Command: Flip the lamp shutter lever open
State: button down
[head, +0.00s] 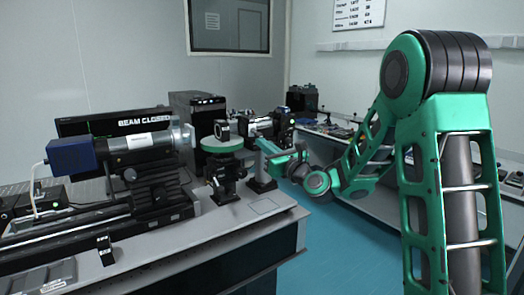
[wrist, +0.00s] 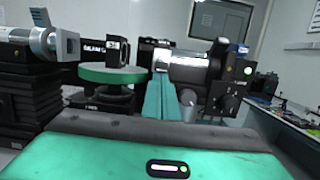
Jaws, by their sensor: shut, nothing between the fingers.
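A lamp-like unit (head: 262,126), a silver barrel with a black housing, stands on a post at the back of the table. It is large in the wrist view (wrist: 195,68), right of centre, with a green light on its black end. I cannot make out the shutter lever for certain. My gripper (head: 262,146) is shut and empty, its teal fingers just in front of and below the barrel in the head view. In the wrist view the fingers (wrist: 160,98) point forward, their tips at the barrel's left end. I cannot tell whether they touch it.
A round green-topped stage (head: 222,145) stands left of my gripper, carrying a small black mount. A large barrel instrument (head: 140,142) on a rail fills the table's left. A display (head: 115,122) behind it reads "BEAM CLOSED". The blue floor (head: 330,240) to the right is open.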

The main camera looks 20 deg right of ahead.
jog(key=shift+s+d+r, duration=0.1)
jog(key=shift+s+r, duration=0.1)
jog(key=shift+r, duration=0.3)
jog(key=shift+s+r, duration=0.15)
jog(key=shift+r, duration=0.3)
jog(key=s+d+r, duration=0.2)
jog(key=s+r, duration=0.4)
jog(key=r, duration=0.1)
jog(key=shift+r, duration=0.2)
jog(key=shift+f, duration=0.1)
